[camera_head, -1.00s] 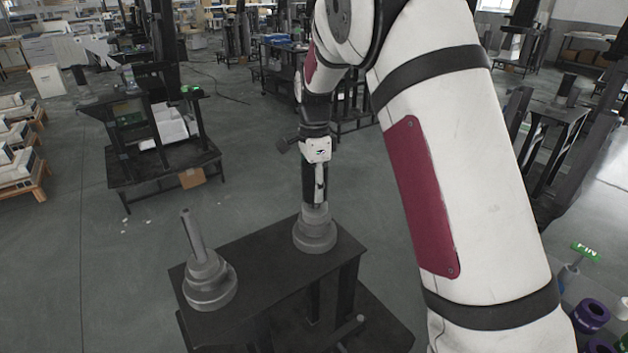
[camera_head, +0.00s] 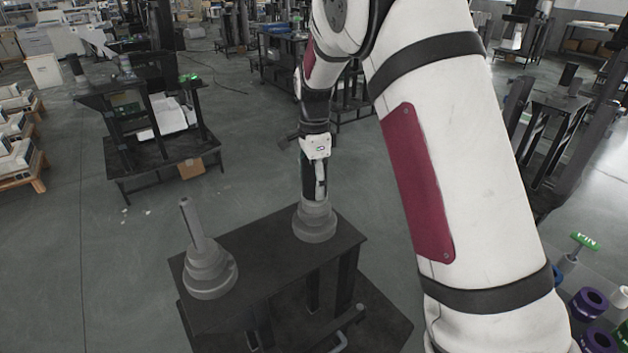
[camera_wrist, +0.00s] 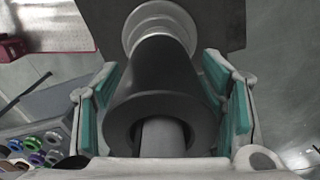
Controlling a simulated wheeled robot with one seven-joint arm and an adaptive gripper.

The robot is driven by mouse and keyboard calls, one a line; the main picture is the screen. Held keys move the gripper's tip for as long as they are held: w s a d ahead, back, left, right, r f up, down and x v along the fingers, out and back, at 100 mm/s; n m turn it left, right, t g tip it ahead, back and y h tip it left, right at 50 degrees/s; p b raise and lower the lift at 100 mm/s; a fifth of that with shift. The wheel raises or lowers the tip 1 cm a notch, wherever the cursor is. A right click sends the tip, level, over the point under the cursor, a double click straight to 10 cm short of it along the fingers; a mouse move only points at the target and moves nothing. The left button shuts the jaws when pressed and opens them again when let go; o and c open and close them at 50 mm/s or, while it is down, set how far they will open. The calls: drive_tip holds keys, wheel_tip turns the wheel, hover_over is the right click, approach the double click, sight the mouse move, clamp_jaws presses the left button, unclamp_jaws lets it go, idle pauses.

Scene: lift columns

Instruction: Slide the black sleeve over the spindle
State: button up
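The black sleeve (camera_wrist: 158,82) stands upright between the green-padded fingers of my gripper (camera_wrist: 166,105). Both pads appear to lie against its sides. The grey spindle shaft (camera_wrist: 163,138) shows inside its bore, so the sleeve is around the spindle. The spindle's stepped grey base (camera_wrist: 160,22) shows beyond the sleeve's far end. In the head view, my gripper (camera_head: 314,172) is over the right side of the black stand, with the dark sleeve (camera_head: 308,180) just above the grey base (camera_head: 315,222). Whether the sleeve touches the base is unclear.
A second stepped base with a bare, tilted-looking shaft (camera_head: 209,270) is at the left of the black stand (camera_head: 262,255). Coloured rings (camera_head: 588,303) and a green-topped pin (camera_head: 584,242) are at the lower right. Another dark bench (camera_head: 165,160) stands back left. Open floor lies left.

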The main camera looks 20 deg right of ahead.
idle(0.3)
wheel_tip(320, 180, up, 12)
drive_tip(key=shift+f, duration=0.1)
idle(0.4)
drive_tip(key=shift+s, duration=0.1)
drive_tip(key=s+r+n+t, duration=0.1)
drive_tip(key=s+r+n, duration=0.3)
drive_tip(key=s, duration=0.4)
drive_tip(key=s+r+n+t, duration=0.1)
drive_tip(key=s+r+n, duration=0.35)
drive_tip(key=s, duration=0.35)
drive_tip(key=s+f+n+t, duration=0.3)
drive_tip(key=s+n, duration=0.6)
drive_tip(key=s, duration=0.8)
drive_tip(key=shift+s+d, duration=0.15)
drive_tip(key=shift+s, duration=0.15)
drive_tip(key=shift+f, duration=0.1)
